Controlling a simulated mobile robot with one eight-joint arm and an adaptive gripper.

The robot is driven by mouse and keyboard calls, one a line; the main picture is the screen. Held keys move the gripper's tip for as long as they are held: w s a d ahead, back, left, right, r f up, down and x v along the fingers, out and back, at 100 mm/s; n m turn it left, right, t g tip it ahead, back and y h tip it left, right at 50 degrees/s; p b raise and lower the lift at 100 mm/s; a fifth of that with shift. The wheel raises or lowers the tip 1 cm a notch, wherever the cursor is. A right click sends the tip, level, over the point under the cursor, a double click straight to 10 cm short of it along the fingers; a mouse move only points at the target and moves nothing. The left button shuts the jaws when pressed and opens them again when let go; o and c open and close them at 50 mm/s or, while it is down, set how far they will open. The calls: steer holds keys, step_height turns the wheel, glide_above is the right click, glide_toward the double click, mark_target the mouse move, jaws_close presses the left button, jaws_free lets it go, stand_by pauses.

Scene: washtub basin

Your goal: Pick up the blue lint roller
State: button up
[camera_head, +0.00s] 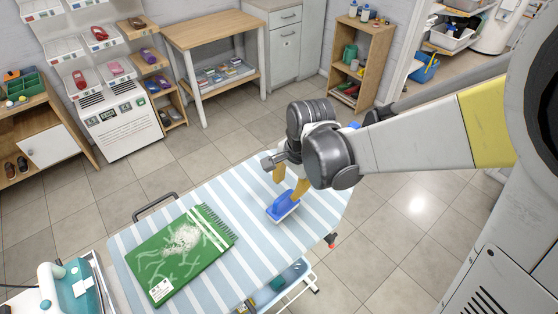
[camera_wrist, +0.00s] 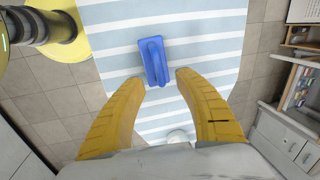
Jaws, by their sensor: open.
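The blue lint roller (camera_head: 284,205) lies on the blue and white striped ironing board (camera_head: 215,190), toward the board's right end. It has a flat blue body with a raised handle along its top. In the wrist view the blue lint roller (camera_wrist: 154,60) lies just beyond my fingertips, a little left of the middle between them. My gripper (camera_head: 290,185) is above the board, right over the roller, with its yellow fingers pointing down. In the wrist view my gripper (camera_wrist: 160,80) is open and its fingers are wide apart with nothing held.
A green fringed cloth (camera_head: 180,253) with a pale pile of lint lies on the board left of the roller. A teal and white iron (camera_head: 66,284) stands at the lower left. Wooden shelves (camera_head: 361,58) stand behind. Tiled floor surrounds the board.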

mark_target(287, 193)
steer(key=f+b, duration=0.1)
steer(key=f, duration=0.2)
steer(key=w+f+b, duration=0.1)
steer(key=f, duration=0.2)
steer(key=shift+w+a, duration=0.1)
steer(key=shift+w, duration=0.05)
steer(key=shift+r, duration=0.1)
steer(key=shift+c, duration=0.5)
jaws_close()
